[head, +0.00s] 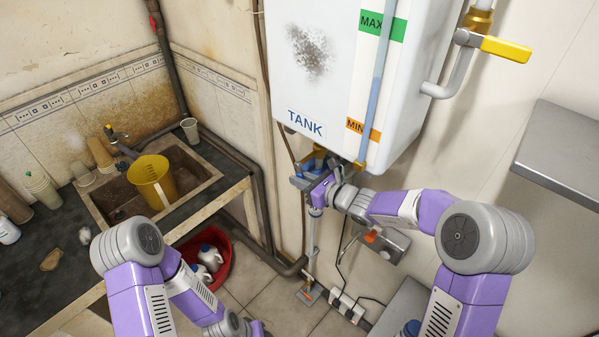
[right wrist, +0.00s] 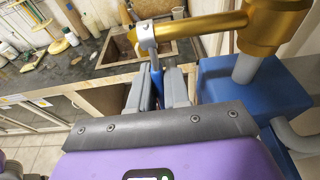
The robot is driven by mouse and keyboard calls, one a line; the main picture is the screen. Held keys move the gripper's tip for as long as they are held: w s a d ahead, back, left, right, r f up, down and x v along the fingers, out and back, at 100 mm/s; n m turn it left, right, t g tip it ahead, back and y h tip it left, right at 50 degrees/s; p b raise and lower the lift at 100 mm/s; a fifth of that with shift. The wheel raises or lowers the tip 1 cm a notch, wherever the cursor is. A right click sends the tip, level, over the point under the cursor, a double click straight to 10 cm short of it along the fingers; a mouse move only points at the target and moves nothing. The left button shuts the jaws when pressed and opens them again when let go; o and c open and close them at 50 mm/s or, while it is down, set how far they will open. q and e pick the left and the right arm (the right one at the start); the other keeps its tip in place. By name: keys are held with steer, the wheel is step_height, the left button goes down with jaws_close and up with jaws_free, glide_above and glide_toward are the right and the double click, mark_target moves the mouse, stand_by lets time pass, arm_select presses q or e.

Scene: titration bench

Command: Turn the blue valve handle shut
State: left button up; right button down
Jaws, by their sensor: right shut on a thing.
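The blue valve handle (right wrist: 157,77) hangs down from a silver collar on a brass valve (right wrist: 265,22) in the right wrist view. My right gripper (right wrist: 160,88) is shut on it, with one grey finger on each side. In the head view my right gripper (head: 305,182) is just under the white tank (head: 330,75), by its bottom outlet. The handle is mostly hidden by the gripper there. My left arm bends down to the bottom edge of the head view, and its fingertips do not show.
A yellow-handled valve (head: 505,48) is on the tank's right side. A grey shelf (head: 560,160) juts from the right wall. A counter (head: 50,285) with a sink and a yellow jug (head: 150,175) is at left. A red basin (head: 222,265) with bottles is on the floor.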

stand_by(0.3)
steer(key=c, duration=1.2)
jaws_free()
